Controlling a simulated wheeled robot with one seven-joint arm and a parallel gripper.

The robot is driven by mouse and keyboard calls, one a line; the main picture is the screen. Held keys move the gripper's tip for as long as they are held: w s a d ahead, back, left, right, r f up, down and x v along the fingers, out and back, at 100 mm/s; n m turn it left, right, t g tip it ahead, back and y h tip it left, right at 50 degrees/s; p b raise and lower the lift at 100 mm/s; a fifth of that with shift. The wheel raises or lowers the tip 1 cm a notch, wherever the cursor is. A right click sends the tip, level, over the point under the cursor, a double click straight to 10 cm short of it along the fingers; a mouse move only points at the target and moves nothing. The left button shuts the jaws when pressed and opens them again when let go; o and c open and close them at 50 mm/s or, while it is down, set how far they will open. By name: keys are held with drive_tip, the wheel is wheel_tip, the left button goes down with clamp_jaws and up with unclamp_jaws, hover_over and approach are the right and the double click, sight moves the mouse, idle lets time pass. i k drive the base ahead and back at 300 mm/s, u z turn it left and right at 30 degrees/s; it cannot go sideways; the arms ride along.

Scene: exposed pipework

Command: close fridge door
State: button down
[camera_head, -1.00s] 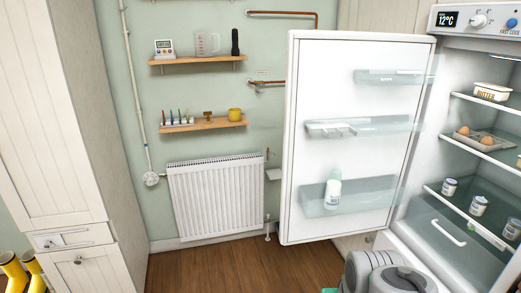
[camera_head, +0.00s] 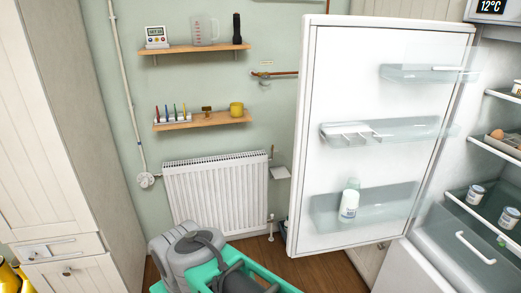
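The white fridge door (camera_head: 350,90) stands wide open, hinged on its right side at the fridge. Its inner face is turned towards me, with clear shelves and a white bottle (camera_head: 349,200) in the lowest one. The fridge (camera_head: 425,250) is at the right, its lit inside showing jars and eggs on shelves. Part of my grey and green arm shows at the bottom centre, in front of the radiator and left of the door's lower edge. My gripper cannot be made out in this view. I see no contact between the arm and the door.
A white radiator (camera_head: 215,195) is on the wall behind, with two wooden shelves (camera_head: 205,119) of small items above it. A tall white cupboard (camera_head: 50,130) stands at the left. Yellow boots (camera_head: 10,278) are at the lower left. Wooden floor (camera_head: 335,272) shows below the door.

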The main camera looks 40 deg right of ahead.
sight(364, 117)
drive_tip(key=u, duration=0.1)
drive_tip(key=i, duration=1)
drive_tip(key=z, duration=0.65)
drive_tip(key=i, duration=0.95)
drive_tip(key=z, duration=0.7)
